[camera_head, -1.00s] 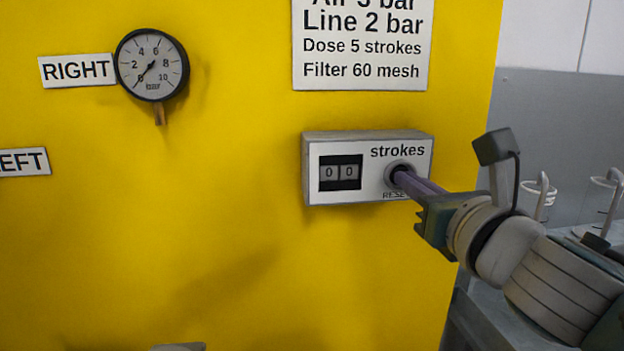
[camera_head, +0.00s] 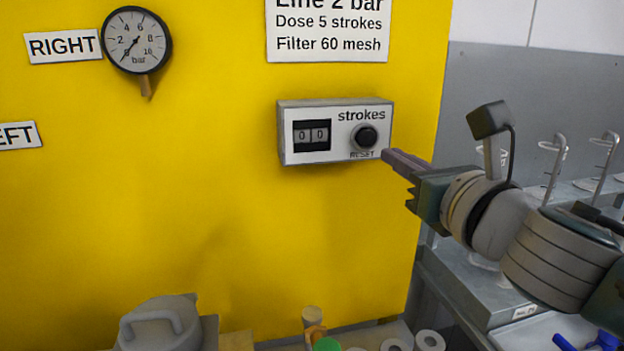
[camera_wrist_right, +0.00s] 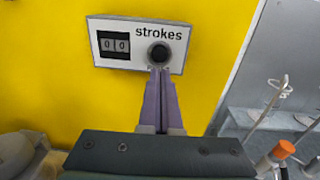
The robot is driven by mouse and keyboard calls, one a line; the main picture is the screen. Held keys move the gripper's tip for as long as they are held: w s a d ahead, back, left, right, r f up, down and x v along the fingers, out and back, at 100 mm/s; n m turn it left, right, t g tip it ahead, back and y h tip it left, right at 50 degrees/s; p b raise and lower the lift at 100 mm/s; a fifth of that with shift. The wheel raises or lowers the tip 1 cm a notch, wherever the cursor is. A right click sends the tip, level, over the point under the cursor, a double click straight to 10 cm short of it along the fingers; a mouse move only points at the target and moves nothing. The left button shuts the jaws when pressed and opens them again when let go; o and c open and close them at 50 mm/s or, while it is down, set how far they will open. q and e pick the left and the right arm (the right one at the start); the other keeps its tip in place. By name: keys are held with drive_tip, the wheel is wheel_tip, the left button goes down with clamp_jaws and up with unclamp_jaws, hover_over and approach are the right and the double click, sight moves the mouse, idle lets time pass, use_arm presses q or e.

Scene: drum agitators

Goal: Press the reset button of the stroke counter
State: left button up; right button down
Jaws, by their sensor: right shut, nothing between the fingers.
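The stroke counter (camera_head: 335,131) is a grey box with a white face on the yellow panel, and its display (camera_head: 312,135) reads 00. Its round black reset button (camera_head: 365,137) is in full view above the word RESET. My right gripper (camera_head: 388,155) is shut and empty, its purple fingers just right of and below the button, apart from it in the head view. In the right wrist view the counter (camera_wrist_right: 138,44) is ahead, and the fingertips (camera_wrist_right: 160,72) appear just below the button (camera_wrist_right: 159,53). My left gripper is not in view.
A round gauge (camera_head: 136,40) beside a RIGHT label (camera_head: 63,45) is at the upper left. A white sign (camera_head: 328,28) hangs above the counter. Below are a grey handled lid (camera_head: 160,325) and several small parts. A grey bench with wire hooks (camera_head: 553,165) stands right.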

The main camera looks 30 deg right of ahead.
drive_tip(key=s+a+b, duration=0.1)
drive_tip(key=s, duration=0.5)
drive_tip(key=shift+s, duration=0.35)
drive_tip(key=shift+a, duration=0.1)
